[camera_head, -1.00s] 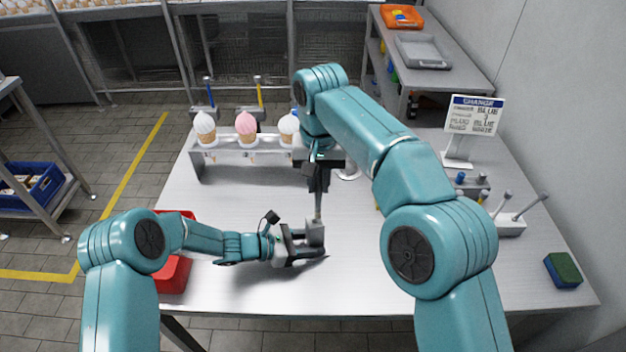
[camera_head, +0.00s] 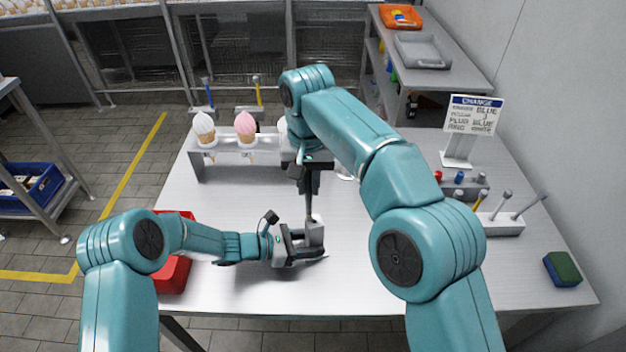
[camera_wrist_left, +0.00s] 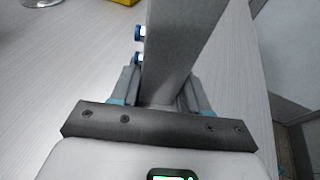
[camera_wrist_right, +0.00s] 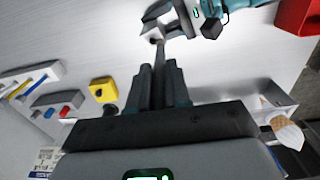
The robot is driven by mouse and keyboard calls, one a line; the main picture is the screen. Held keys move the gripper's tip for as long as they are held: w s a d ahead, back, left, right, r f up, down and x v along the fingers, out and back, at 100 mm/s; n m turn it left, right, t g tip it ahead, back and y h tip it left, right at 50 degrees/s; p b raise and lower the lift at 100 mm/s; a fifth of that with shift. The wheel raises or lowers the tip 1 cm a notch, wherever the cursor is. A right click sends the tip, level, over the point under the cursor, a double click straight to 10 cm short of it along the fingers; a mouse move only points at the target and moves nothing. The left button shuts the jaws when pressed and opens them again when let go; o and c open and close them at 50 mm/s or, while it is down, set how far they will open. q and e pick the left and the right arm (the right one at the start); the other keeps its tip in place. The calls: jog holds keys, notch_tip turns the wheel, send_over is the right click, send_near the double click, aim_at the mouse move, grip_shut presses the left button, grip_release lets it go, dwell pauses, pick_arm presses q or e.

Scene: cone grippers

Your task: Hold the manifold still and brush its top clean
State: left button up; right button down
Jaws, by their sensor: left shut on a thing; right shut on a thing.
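The manifold is a grey block (camera_head: 314,236) standing near the front middle of the table. My left gripper (camera_head: 306,246) is shut on it from the left. In the left wrist view the manifold (camera_wrist_left: 185,40) rises between the fingers (camera_wrist_left: 163,95), with blue fittings on its left side. My right gripper (camera_head: 309,184) is above it, pointing down and shut on a thin brush (camera_head: 309,205). The brush's lower end is at the manifold's top; I cannot tell if they touch. In the right wrist view the brush (camera_wrist_right: 159,58) runs from the fingers (camera_wrist_right: 158,85) towards the manifold (camera_wrist_right: 151,34).
A red bin (camera_head: 172,276) is left of my left gripper. A rack (camera_head: 225,160) with ice-cream cones stands at the back left. At the right are a sign (camera_head: 473,115), a plug block (camera_head: 480,186), a tool holder (camera_head: 505,228) and a green-and-blue sponge (camera_head: 563,268).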

jog(key=shift+d, duration=0.1)
jog(key=shift+w+d, duration=0.2)
jog(key=shift+d, duration=0.3)
jog(key=shift+w+d, duration=0.15)
jog(key=shift+d, duration=0.3)
pick_arm(q)
jog(key=o, duration=1.4)
jog(key=shift+o, duration=0.9)
jog(key=shift+v, duration=4.05)
jog(key=shift+r, duration=0.1)
